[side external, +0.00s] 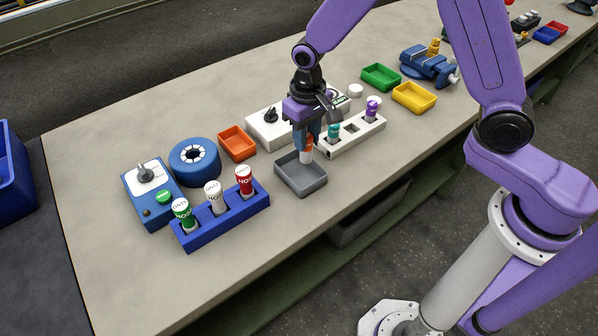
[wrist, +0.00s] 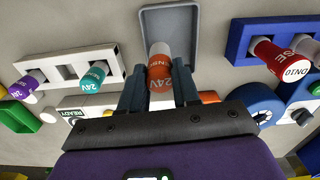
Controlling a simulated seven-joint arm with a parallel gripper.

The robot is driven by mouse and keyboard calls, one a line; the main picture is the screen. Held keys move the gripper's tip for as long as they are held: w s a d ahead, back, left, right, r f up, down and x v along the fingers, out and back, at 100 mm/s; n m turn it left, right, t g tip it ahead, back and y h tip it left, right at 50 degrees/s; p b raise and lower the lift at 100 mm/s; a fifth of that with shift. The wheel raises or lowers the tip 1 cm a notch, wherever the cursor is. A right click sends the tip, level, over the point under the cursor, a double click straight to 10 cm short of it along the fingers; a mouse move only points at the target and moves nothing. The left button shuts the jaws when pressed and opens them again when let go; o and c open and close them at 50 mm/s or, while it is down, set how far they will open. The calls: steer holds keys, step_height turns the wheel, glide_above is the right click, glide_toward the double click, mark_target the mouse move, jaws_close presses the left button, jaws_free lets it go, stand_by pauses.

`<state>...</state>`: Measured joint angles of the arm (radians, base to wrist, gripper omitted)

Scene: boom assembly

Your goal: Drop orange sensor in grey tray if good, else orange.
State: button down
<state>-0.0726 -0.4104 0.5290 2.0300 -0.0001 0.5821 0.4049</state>
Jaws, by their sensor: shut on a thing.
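My gripper (side external: 305,138) is shut on the orange sensor (side external: 306,152), a small cylinder held roughly upright. In the wrist view the orange sensor (wrist: 159,70) sits between both fingers, with "24V" on its end. The grey tray (side external: 316,186) is just below and in front of it in the side view; the sensor's lower end overlaps the tray's back part. No sensor shows inside the grey tray (wrist: 144,35). The orange tray (side external: 237,144) stands to the left and looks empty. The gripper partly hides the white tester box (side external: 262,128), whose label reads "READY" in the wrist view.
A white holder (side external: 352,146) with teal and purple sensors and an empty slot stands close right. A blue rack (side external: 225,222) with three labelled cylinders stands left. Green and yellow trays and a blue vise are farther right. The front tabletop is clear.

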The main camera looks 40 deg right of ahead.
steer(key=shift+f, duration=2.05)
steer(key=c, duration=0.7)
jaws_free()
steer(key=shift+c, duration=0.2)
step_height(320, 180, up, 17)
steer(key=shift+r, duration=0.2)
steer(key=shift+s, duration=0.1)
steer(key=s+d+n, duration=0.3)
steer(key=s+n, duration=0.1)
steer(key=s, duration=0.5)
steer(key=s+d+n, duration=0.3)
steer(key=s+d, duration=0.1)
steer(key=s, duration=0.5)
steer(key=s+d+f+n, duration=0.1)
steer(key=s+d+n, duration=0.3)
steer(key=s, duration=0.5)
steer(key=shift+d+n, duration=0.25)
steer(key=shift+n, duration=0.05)
